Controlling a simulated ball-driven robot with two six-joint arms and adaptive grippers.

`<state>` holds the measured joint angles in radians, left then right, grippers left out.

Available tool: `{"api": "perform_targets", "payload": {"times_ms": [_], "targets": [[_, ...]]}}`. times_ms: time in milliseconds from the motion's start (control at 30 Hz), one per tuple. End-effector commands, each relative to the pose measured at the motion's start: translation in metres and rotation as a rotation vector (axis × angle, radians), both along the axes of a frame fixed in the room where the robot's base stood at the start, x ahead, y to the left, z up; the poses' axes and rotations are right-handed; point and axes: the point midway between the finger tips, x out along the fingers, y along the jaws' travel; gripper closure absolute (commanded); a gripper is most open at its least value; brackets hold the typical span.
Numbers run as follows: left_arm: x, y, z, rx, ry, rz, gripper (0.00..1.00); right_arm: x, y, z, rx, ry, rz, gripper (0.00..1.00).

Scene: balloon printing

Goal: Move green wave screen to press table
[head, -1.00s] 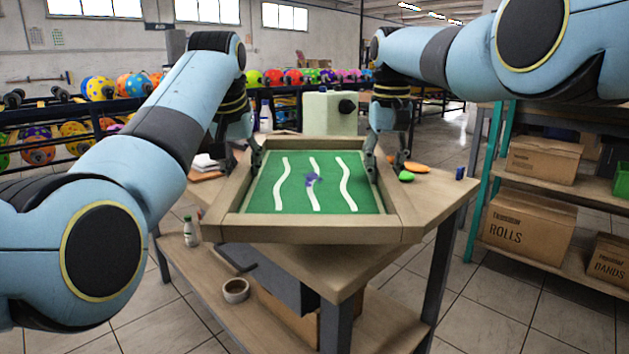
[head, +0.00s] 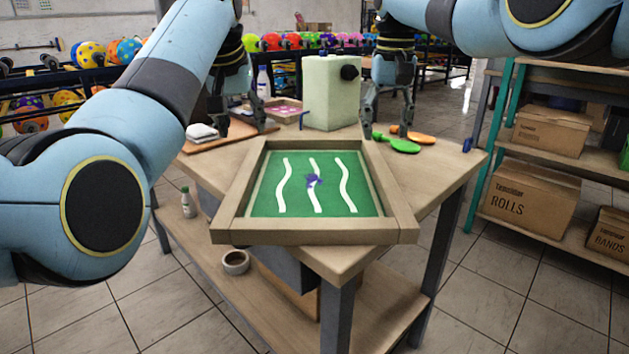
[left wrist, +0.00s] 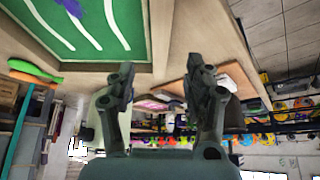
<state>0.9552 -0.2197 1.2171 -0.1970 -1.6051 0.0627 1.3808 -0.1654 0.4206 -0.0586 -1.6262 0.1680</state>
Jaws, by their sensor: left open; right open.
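The green wave screen (head: 333,197) is a wooden frame around a green panel with three white wavy stripes and a purple smudge. It lies level over the front corner of the wooden table (head: 440,178), and its two near corners stick out past the table edges. It also shows at the upper left in the left wrist view (left wrist: 75,28). My left gripper (head: 240,128) is open and empty beyond the screen's far left corner; its fingers show in the left wrist view (left wrist: 160,72). My right gripper (head: 388,130) is open and empty beyond the far right corner. Neither touches the screen.
A pale green box with a black knob (head: 330,93) stands behind the screen. Green (head: 400,146) and orange paddles lie near my right gripper. A board with a white cloth (head: 201,132) and a pink-panelled frame (head: 281,111) are at left. Shelves with boxes (head: 530,200) stand right.

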Motion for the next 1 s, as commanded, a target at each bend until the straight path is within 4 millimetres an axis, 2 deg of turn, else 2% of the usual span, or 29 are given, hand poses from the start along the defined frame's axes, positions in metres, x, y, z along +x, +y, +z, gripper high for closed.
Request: {"api": "perform_targets", "payload": {"times_ms": [133, 267, 600, 700, 867, 1000], "targets": [[0.001, 0.000, -0.001, 0.000, 0.005, 0.000, 0.48, 0.001, -0.001, -0.002, 0.000, 0.003, 0.000, 0.47], [-0.006, 0.000, 0.014, 0.000, 0.001, -0.001, 0.48, 0.000, -0.001, -0.002, -0.001, 0.005, 0.000, 0.47], [-0.040, 0.001, 0.078, -0.002, 0.001, -0.003, 0.48, 0.000, -0.001, -0.006, -0.001, 0.010, 0.001, 0.47], [-0.047, 0.001, 0.091, -0.001, 0.001, -0.003, 0.48, 0.000, -0.001, -0.006, -0.001, 0.010, 0.001, 0.47], [-0.054, 0.001, 0.102, 0.000, 0.003, -0.004, 0.48, 0.000, -0.001, -0.004, -0.001, 0.010, 0.001, 0.47], [-0.055, 0.001, 0.104, 0.000, 0.004, -0.004, 0.48, -0.001, -0.001, 0.011, -0.001, 0.007, 0.001, 0.47]]}}
